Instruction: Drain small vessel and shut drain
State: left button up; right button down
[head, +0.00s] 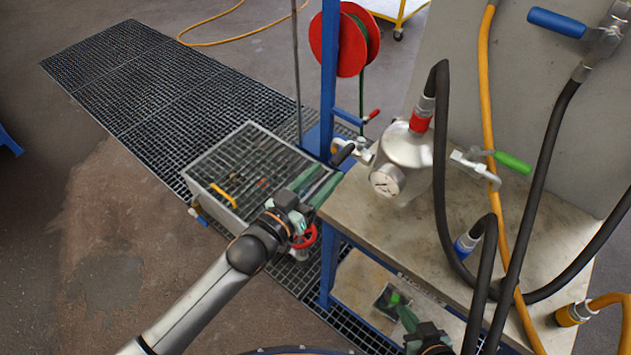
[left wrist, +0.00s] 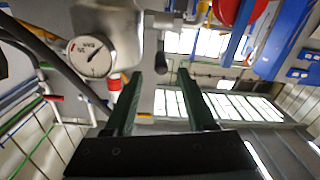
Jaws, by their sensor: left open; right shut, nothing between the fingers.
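The small steel vessel (head: 406,146) stands on the bench with a round gauge (head: 387,181) on its front. It also shows at the upper left of the left wrist view, with its gauge (left wrist: 92,57). A black-gripped valve lever (head: 342,155) sticks out from the fittings on the vessel's left side. My left gripper (head: 322,184) is open just below and left of this lever; its green fingers (left wrist: 160,80) show apart. A dark cylindrical grip (left wrist: 183,75) appears near one fingertip, apparently not held. My right gripper (head: 403,310) is shut and empty, low by the bench's front.
A grated steel basin (head: 240,132) stands left of the bench, holding a yellow item. A red handwheel (head: 305,237) is below my left gripper. A green-handled valve (head: 512,162) and black hoses crowd the right. A blue post (head: 329,80) rises close by.

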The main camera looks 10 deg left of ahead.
pick_arm(q)
jog(key=shift+v, duration=1.15)
jog(key=s+a+f+n+g+y, duration=0.1)
jog(key=s+a+f+g+y, duration=0.1)
jog(key=s+a+f, duration=0.3)
jog(key=s+a+f+n+g+y, duration=0.1)
jog(key=s+a+f+g+y, duration=0.2)
jog(key=s+f, duration=0.8)
jog(key=a+f+y+p, duration=0.1)
jog(key=a+y, duration=0.1)
jog(key=a, duration=0.1)
jog(key=shift+s+a+f+g, duration=0.15)
jog(key=shift+s+a+g, duration=0.15)
jog(key=shift+s, duration=0.1)
